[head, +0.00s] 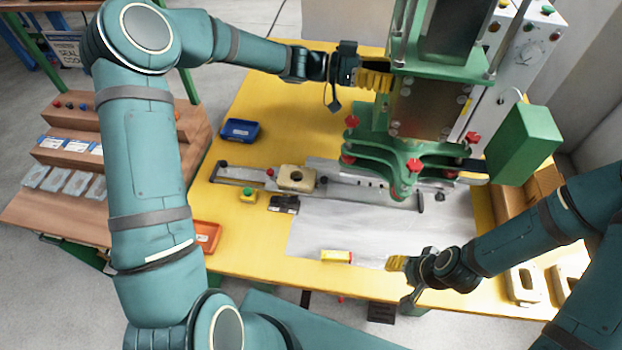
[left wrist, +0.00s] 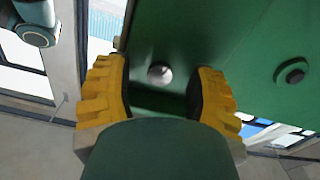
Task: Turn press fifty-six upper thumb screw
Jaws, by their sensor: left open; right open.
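The green press (head: 400,150) stands at the back of the yellow table. Several red thumb screws sit on it, among them a left upper one (head: 351,122), one below it (head: 347,159), a front one (head: 415,165) and a right one (head: 472,137). I cannot tell which is the task's upper screw. My left gripper (head: 375,80) is open at the press's upper left side. In the left wrist view its yellow fingers (left wrist: 160,95) stand apart, with a round silver head (left wrist: 160,73) on a green face between them; contact is unclear. My right gripper (head: 397,263) is open and empty over the table's front.
A beige part (head: 297,178) sits on the rail left of the press. A blue tray (head: 240,130) and an orange tray (head: 207,236) are on the left. A green box (head: 523,145) juts out at the press's right.

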